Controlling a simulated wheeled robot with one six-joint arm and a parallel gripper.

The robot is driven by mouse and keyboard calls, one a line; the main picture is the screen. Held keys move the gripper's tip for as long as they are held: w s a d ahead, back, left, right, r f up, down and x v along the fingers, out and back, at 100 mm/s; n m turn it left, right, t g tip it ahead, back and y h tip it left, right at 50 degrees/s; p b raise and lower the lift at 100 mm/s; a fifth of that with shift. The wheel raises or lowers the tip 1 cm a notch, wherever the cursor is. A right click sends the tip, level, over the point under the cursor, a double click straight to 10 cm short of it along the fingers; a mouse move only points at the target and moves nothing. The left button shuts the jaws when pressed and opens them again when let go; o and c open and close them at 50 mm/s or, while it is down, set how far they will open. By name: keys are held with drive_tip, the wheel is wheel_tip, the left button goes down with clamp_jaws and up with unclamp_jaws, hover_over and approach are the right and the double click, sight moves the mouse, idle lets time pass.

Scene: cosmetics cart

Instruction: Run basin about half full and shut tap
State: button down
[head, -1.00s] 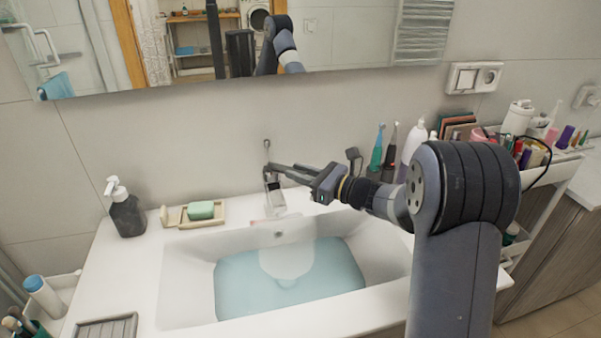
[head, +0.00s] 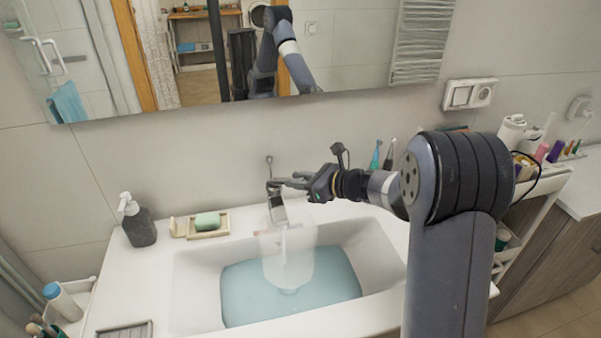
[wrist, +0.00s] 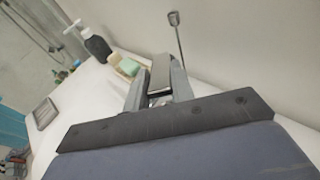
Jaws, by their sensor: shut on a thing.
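The white basin (head: 190,285) is set in the counter, with pale blue water (head: 240,297) spread over its floor, below the rim. The metal tap (head: 278,209) stands at its back edge. A pale, translucent stream (head: 288,258) shows below the spout, reaching the water. My gripper (head: 274,184) comes in from the right and is shut on the tap's lever at the top. In the wrist view the dark lever (wrist: 160,75) lies between the fingers of my gripper (wrist: 160,85). The fingers partly hide the lever.
A soap dish with green soap (head: 207,221) and a dark soap dispenser (head: 138,222) stand left of the tap. A thin upright rod (head: 269,168) rises behind the tap. Toothbrushes (head: 377,155) stand right, behind my arm. A loaded cart (head: 545,185) is at the right.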

drive_tip(key=shift+w+a+r+h+p, duration=0.15)
drive_tip(key=shift+r+h+p, duration=0.25)
drive_tip(key=shift+p, duration=0.3)
drive_tip(key=c, duration=1.2)
unclamp_jaws()
drive_tip(key=shift+f, duration=0.1)
drive_tip(key=b+v, duration=0.2)
drive_tip(key=v, duration=0.9)
drive_tip(key=shift+w, duration=0.2)
drive_tip(key=p+x, duration=0.2)
drive_tip(key=x, duration=0.9)
drive_tip(key=shift+s+a, duration=0.1)
drive_tip(key=shift+s, duration=0.1)
drive_tip(key=shift+f+b, duration=0.45)
drive_tip(key=shift+b, duration=0.25)
drive_tip(key=shift+s+d+y+b, duration=0.1)
drive_tip(key=shift+d+y+b, duration=0.15)
drive_tip(key=shift+y+b, duration=0.2)
